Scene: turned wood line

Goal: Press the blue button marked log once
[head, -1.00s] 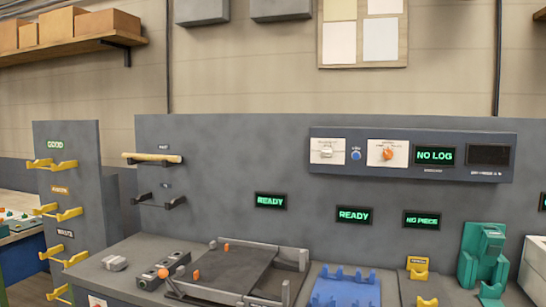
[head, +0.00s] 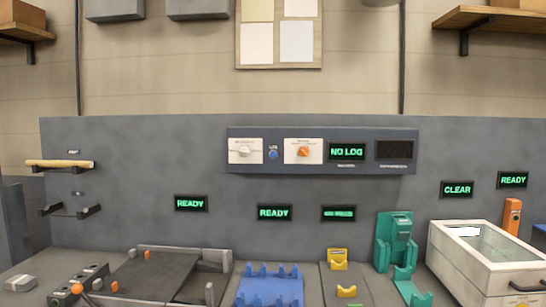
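The blue button (head: 273,155) is a small round knob on the dark control panel (head: 365,134) fixed to the grey back wall. It sits between a white plate with a pale knob (head: 245,151) and a white plate with an orange knob (head: 303,152). Its tiny label is too small to read for certain. The display (head: 347,151) to its right reads NO LOG in green. Neither of my grippers shows in the head view.
Below the panel, a bench holds a dark sloped tray (head: 150,277), a blue cradle (head: 270,287), a green fixture (head: 394,240) and a glass-topped white box (head: 485,255). A wooden rod (head: 60,164) rests on left wall pegs.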

